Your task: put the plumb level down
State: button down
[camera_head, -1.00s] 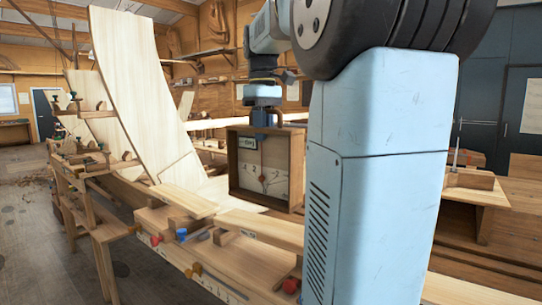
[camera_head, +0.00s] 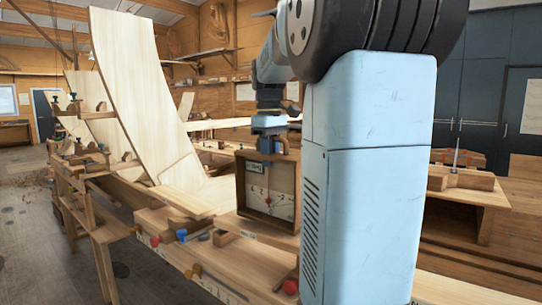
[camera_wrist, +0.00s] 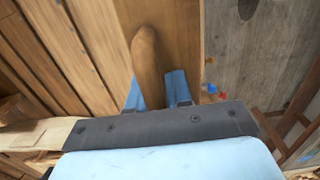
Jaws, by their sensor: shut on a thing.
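The plumb level (camera_head: 241,192) is an upright wooden box frame with a pale, marked face and a small label at its top left. My gripper (camera_head: 277,146) is above it in the head view, shut on its top. In the wrist view my gripper (camera_wrist: 156,90) has its two blue fingers on either side of a rounded wooden handle on the plumb level (camera_wrist: 183,30). The box's lower edge is close to the wooden bench (camera_head: 225,275); I cannot tell whether it touches. My blue arm hides what lies right of the box.
A large curved plank (camera_head: 135,90) rises behind at left. A wooden stand (camera_head: 470,195) is at right. Grey floor is open at left.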

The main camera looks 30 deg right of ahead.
jog(key=shift+f, duration=0.25)
jog(key=c, duration=1.1)
grip_release()
jog(key=shift+f, duration=0.1)
jog(key=shift+o, duration=0.2)
jog(key=r, duration=1.2)
jog(key=shift+w+r, duration=0.2)
jog(key=shift+r, duration=0.2)
jog(key=s+a+f+m+t, duration=0.1)
jog(key=s+a+f+t, duration=0.1)
jog(key=s+a+f, duration=0.3)
jog(key=s+a+f+m+t, duration=0.1)
jog(key=s+a+f, duration=0.4)
jog(key=f, duration=0.5)
jog(key=s+a+f+m+t, duration=0.2)
jog(key=s+a+f+t, duration=0.1)
jog(key=s+a+f, duration=0.2)
notch_tip(320, 180, down, 4)
jog(key=s, duration=0.2)
jog(key=shift+s+a+r, duration=0.2)
jog(key=shift+s+a, duration=0.1)
jog(key=shift+a, duration=0.1)
